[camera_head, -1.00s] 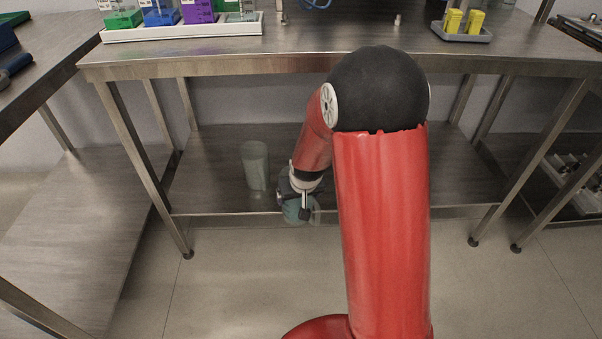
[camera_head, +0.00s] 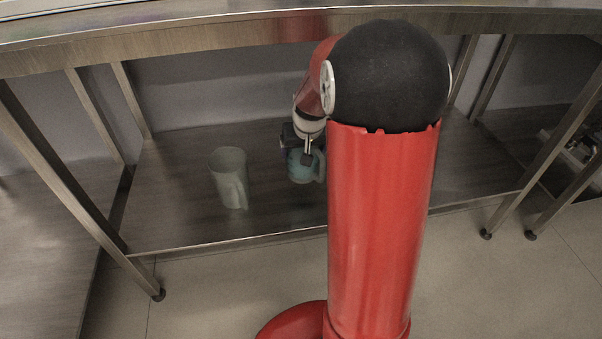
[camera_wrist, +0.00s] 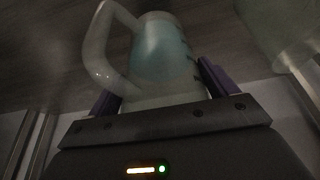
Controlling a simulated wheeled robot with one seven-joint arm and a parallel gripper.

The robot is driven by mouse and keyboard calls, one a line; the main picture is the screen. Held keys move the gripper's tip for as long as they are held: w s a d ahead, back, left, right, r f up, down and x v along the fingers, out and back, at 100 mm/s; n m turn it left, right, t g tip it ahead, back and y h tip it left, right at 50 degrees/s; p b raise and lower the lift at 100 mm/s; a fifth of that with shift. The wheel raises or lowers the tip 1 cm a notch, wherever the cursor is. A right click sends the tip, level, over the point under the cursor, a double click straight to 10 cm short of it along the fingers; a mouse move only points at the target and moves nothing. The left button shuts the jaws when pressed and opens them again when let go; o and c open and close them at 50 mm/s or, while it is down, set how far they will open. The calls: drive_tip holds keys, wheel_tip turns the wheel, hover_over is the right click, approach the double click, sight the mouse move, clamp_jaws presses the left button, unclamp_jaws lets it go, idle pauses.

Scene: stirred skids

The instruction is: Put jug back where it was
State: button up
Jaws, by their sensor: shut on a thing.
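A translucent jug with bluish contents (camera_head: 301,170) is in my gripper (camera_head: 303,150), over the lower shelf (camera_head: 180,220) of the steel bench. In the wrist view the jug (camera_wrist: 163,55) stands between the purple fingers (camera_wrist: 160,88), its handle to the left. The fingers are shut on its body. I cannot tell whether its base touches the shelf. A second, taller pale jug (camera_head: 229,172) stands upright on the shelf to the left, apart from the held one. A pale translucent thing, probably this jug, shows at the upper right of the wrist view (camera_wrist: 282,30).
The bench top (camera_head: 200,45) hangs above the shelf, with steel legs (camera_head: 60,170) at left and right. The shelf is bare around the two jugs. Another rack with small items (camera_head: 575,150) stands at the right.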

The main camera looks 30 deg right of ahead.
sight(304, 167)
drive_tip(key=shift+f+b, duration=0.45)
drive_tip(key=shift+f, duration=2.6)
drive_tip(key=shift+f, duration=0.2)
drive_tip(key=o, duration=1.3)
